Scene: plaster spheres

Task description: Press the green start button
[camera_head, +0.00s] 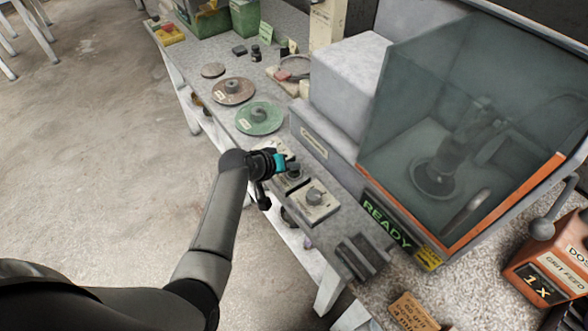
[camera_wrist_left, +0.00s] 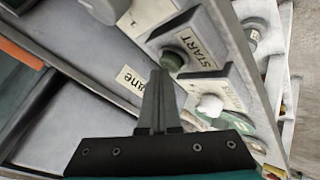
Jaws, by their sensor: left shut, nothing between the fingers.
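The green start button (camera_wrist_left: 173,60) is a round cap on a small grey box labelled START, in the left wrist view. In the head view a small control box (camera_head: 290,184) stands just right of my gripper; its button colour is hard to make out. My left gripper (camera_wrist_left: 158,73) is shut and empty, its fingertips beside the green button's edge in the wrist picture. I cannot tell whether they touch it. In the head view the left gripper (camera_head: 283,163) is over the machine's front ledge, its fingertips small and partly hidden. My right gripper is not in view.
A box with a white button (camera_wrist_left: 210,106) neighbours the START box. A dial plate (camera_head: 313,201) is on the other side. The glass-fronted machine (camera_head: 455,130) has a READY sign (camera_head: 387,222). A green disc (camera_head: 259,118) and a brown disc (camera_head: 233,91) lie farther along the bench.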

